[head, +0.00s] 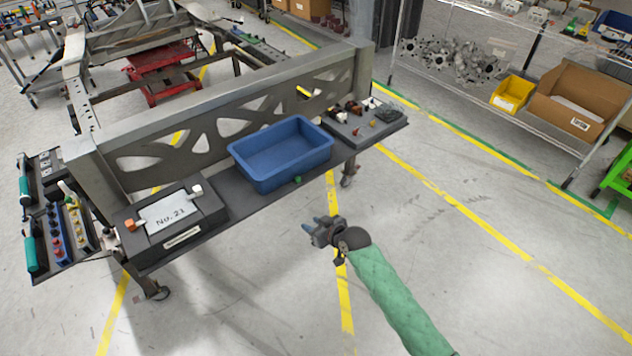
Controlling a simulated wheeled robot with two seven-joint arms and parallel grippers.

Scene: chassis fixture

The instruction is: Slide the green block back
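A small green block (297,180) sits at the front edge of the dark shelf (222,180), just in front of the blue bin (262,170). My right gripper (311,224) is in front of the shelf, below the green block in the picture and apart from it. Its two fingertips point left, with a gap between them and nothing seen in it. My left gripper is not in view.
A box marked "No. 21" (181,222) with an orange knob and a white knob stands left on the shelf. A grey panel with small knobs (372,127) is at the right end. A metal chassis beam (215,95) runs behind.

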